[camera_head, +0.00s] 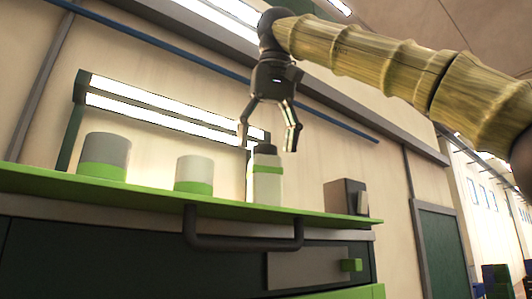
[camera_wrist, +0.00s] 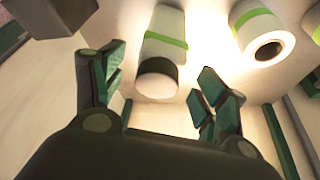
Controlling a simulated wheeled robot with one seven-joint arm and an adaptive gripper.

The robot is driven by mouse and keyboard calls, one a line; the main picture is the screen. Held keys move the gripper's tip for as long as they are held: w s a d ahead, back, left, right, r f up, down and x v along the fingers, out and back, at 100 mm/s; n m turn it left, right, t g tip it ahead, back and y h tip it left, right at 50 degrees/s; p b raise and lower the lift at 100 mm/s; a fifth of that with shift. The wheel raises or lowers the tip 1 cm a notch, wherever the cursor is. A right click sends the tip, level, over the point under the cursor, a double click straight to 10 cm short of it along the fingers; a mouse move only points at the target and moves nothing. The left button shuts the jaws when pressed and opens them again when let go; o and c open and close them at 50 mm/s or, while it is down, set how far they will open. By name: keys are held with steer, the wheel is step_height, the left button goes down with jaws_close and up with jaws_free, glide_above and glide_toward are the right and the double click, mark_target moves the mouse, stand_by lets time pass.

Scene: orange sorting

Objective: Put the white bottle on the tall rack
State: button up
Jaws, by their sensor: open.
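The white bottle (camera_head: 267,189) has a green band and a dark cap. It stands upright on the green-edged counter (camera_head: 330,216) in the head view. My gripper (camera_head: 268,139) is above it, with its fingers spread on either side of the cap's line and pointing down. In the wrist view the bottle (camera_wrist: 165,40) shows with its cap end towards me, between and beyond the open fingertips (camera_wrist: 157,88). Nothing is held. I cannot tell which thing is the tall rack.
A grey and green canister (camera_head: 105,157) and a smaller white and green one (camera_head: 194,174) stand left of the bottle. A dark box (camera_head: 346,197) stands to its right. A lit frame (camera_head: 165,113) rises behind; a dark handle (camera_head: 243,243) juts in front.

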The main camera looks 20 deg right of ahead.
steer(key=shift+v, duration=1.4)
stand_by(0.4)
